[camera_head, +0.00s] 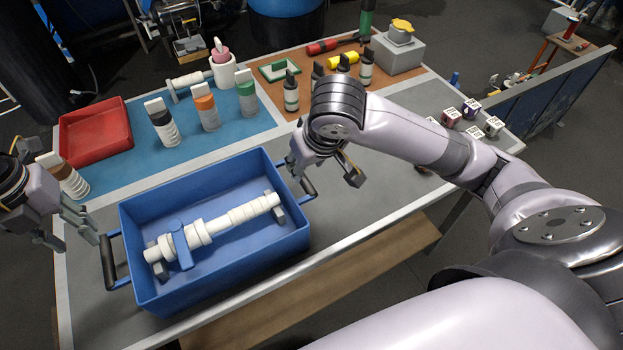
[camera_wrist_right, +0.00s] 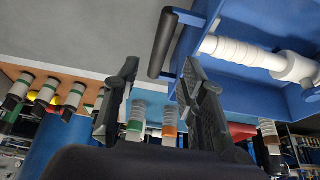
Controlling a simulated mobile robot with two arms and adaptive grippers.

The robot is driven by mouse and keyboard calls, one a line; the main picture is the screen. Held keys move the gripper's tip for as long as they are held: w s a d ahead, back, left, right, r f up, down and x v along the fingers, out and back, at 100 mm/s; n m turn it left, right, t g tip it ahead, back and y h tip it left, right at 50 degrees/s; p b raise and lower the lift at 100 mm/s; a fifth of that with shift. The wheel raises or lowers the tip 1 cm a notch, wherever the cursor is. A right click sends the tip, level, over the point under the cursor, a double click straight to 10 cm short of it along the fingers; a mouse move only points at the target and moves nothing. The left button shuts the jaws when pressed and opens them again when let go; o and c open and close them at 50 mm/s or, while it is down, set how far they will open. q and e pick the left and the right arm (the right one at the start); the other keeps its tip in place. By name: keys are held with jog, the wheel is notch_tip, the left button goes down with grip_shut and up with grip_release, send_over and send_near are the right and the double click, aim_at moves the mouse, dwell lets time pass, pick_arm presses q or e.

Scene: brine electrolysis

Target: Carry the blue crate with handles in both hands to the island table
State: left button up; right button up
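The blue crate (camera_head: 215,272) sits on the grey front part of a table, with black handles at its left (camera_head: 107,262) and right (camera_head: 309,188) ends. Inside lies a white ringed shaft (camera_head: 215,228) on supports. My left gripper (camera_head: 75,240) is open and empty, just left of the left handle and apart from it. My right gripper (camera_head: 324,172) is open at the crate's right end, close to the right handle. In the right wrist view, the right handle (camera_wrist_right: 163,43) appears beyond and between the spread fingers (camera_wrist_right: 158,90), not gripped. Which place is the island table is unclear.
A red tray (camera_head: 95,132) and several capped bottles (camera_head: 207,112) stand behind the crate on a blue mat. Small labelled boxes (camera_head: 451,117) are at the right. The table's front edge is close to the crate.

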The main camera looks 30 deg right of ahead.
jog(key=shift+v, duration=2.35)
jog(key=shift+f, duration=0.15)
